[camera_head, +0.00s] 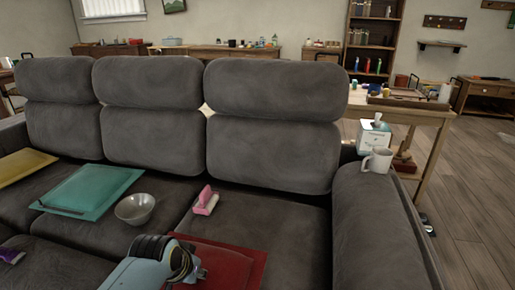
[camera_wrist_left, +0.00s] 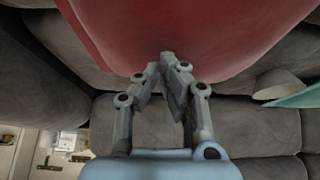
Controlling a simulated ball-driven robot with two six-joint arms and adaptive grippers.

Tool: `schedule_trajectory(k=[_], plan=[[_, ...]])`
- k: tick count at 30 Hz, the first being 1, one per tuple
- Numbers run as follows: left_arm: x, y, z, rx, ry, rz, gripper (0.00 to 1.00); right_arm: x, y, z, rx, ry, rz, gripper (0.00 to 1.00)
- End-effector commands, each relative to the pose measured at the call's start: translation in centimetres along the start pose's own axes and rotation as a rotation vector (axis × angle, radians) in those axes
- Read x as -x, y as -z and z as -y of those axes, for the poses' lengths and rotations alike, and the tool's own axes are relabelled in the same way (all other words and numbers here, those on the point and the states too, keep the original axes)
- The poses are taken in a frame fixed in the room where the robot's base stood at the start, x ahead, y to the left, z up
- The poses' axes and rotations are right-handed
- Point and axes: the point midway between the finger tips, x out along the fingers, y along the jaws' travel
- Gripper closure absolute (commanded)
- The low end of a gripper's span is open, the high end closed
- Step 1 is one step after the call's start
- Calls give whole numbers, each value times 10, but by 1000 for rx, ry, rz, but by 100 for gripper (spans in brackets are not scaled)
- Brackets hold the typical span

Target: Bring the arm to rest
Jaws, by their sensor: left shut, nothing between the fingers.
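My left arm (camera_head: 150,265), light blue with a black ribbed joint, reaches in from the bottom of the head view, over the sofa seat. It covers part of a red tray (camera_head: 245,262). My left gripper (camera_wrist_left: 163,72) shows in the left wrist view with its grey fingers drawn together, shut and empty. The red tray (camera_wrist_left: 190,25) fills the top of that view beyond the fingertips; I cannot tell the gap between them. My right gripper is in neither view.
On the grey sofa (camera_head: 160,180) lie a teal tray (camera_head: 95,190), a metal bowl (camera_head: 135,209), a pink-and-white object (camera_head: 206,201) and a yellow tray (camera_head: 22,166). A white mug (camera_head: 378,160) stands on the armrest. A wooden table (camera_head: 425,111) is behind it.

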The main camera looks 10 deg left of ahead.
Motion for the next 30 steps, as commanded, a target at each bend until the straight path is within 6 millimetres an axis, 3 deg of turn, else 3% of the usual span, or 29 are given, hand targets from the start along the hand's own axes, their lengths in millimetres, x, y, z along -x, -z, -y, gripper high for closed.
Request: schedule_trajectory(k=[5, 12, 18, 30], plan=[[42, -39, 25, 21, 35, 44, 100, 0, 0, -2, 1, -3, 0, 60], [141, -100, 49, 37, 83, 124, 100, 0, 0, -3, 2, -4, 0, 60], [202, -127, 52, 35, 100, 164, 100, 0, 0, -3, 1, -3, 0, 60], [288, -156, 48, 22, 112, 210, 100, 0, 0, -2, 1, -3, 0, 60]])
